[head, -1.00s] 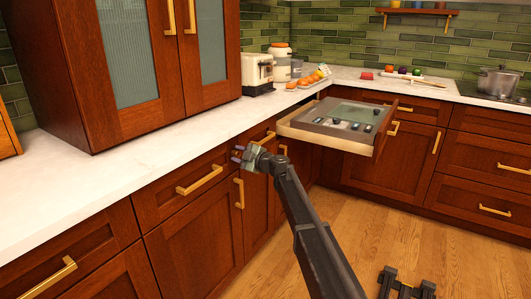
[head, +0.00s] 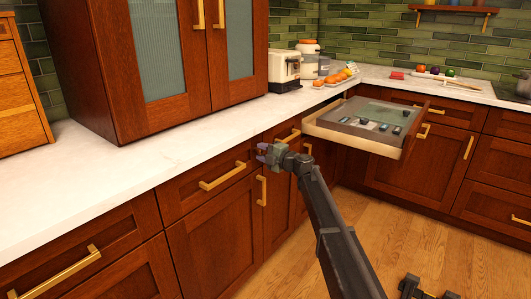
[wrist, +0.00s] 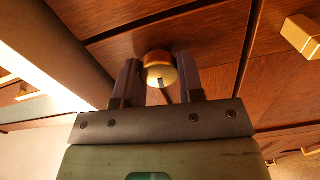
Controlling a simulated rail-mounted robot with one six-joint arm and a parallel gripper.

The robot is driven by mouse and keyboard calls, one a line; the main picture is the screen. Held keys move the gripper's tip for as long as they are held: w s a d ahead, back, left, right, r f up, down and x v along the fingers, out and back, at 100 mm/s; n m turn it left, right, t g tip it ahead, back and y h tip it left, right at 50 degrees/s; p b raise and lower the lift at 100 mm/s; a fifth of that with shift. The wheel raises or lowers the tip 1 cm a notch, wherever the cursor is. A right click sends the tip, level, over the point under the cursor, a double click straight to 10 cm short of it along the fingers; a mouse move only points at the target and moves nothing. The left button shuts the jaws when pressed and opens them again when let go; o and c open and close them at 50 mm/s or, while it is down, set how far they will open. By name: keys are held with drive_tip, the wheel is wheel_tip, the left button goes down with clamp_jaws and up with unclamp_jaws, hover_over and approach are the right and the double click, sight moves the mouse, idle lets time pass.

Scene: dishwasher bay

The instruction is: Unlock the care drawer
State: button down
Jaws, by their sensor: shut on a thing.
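My gripper (head: 264,152) is at the wooden drawer fronts under the left counter, between a drawer with a long brass handle (head: 222,176) and a narrower one with a brass handle (head: 288,137). In the wrist view my gripper (wrist: 158,66) has its two dark fingers on either side of a round brass knob (wrist: 160,73) with a small dark slot mark. The fingers are shut on it, and it sits against the wood front. The knob is hidden in the head view. I cannot tell which drawer front carries it.
An open drawer (head: 313,128) sticks out at the right, with a grey panel and small dark items. A toaster (head: 284,70) and orange items stand on the counter (head: 180,150). Brass handles jut from nearby fronts. The wooden floor (head: 440,230) is largely clear.

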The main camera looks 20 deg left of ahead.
drive_tip(key=c, duration=0.8)
unclamp_jaws()
drive_tip(key=v, duration=1)
drive_tip(key=shift+d, duration=0.4)
